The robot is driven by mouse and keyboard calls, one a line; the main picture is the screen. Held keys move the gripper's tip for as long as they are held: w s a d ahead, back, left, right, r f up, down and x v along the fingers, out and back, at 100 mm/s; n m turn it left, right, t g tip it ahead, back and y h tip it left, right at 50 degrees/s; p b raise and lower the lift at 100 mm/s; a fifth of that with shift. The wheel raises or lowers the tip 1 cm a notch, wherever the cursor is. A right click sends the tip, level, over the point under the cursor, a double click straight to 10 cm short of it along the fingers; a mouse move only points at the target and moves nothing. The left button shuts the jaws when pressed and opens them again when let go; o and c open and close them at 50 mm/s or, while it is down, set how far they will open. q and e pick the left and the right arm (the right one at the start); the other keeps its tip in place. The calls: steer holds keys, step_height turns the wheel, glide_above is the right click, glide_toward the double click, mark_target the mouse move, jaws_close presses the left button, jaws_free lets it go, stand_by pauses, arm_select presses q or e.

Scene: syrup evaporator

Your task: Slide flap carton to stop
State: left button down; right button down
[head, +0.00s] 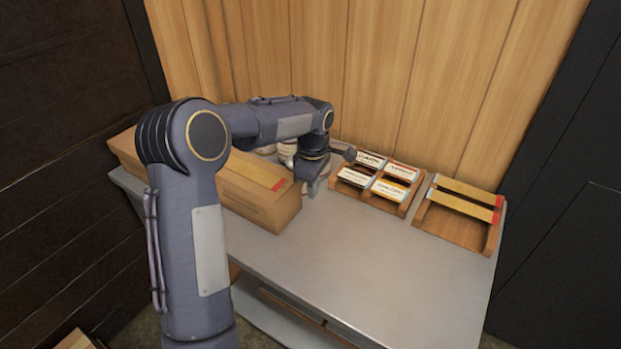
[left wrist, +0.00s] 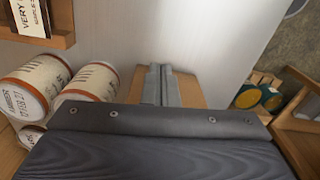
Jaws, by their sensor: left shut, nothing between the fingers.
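A long brown carton (head: 262,203) lies on the grey metal table, with a yellow strip with a red end along its top. My left arm crosses in front of it and hides part of it. My left gripper (head: 312,187) points down beside the carton's right-hand end, low over the table. In the left wrist view its fingers (left wrist: 161,84) are shut with nothing between them. The carton (left wrist: 194,93) shows there right behind and beside the fingers; I cannot tell whether they touch. No stop can be clearly made out. My right gripper is not in view.
White labelled jars (left wrist: 35,84) stand by the back wall, close to my left gripper. A wooden rack of label cards (head: 378,184) and a wooden holder with two yellow strips (head: 460,212) stand to the right. The table's front and middle (head: 365,265) are clear.

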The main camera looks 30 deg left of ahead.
mark_target(255, 190)
arm_select(q)
steer(key=a+f, duration=0.2)
steer(key=f, duration=0.1)
steer(key=a+f+p, duration=0.1)
steer(key=shift+s+f, duration=0.1)
steer(key=shift+f, duration=0.2)
steer(key=shift+a, duration=0.5)
steer(key=a, duration=0.8)
steer(key=shift+s+a, duration=0.2)
steer(key=shift+d, duration=0.1)
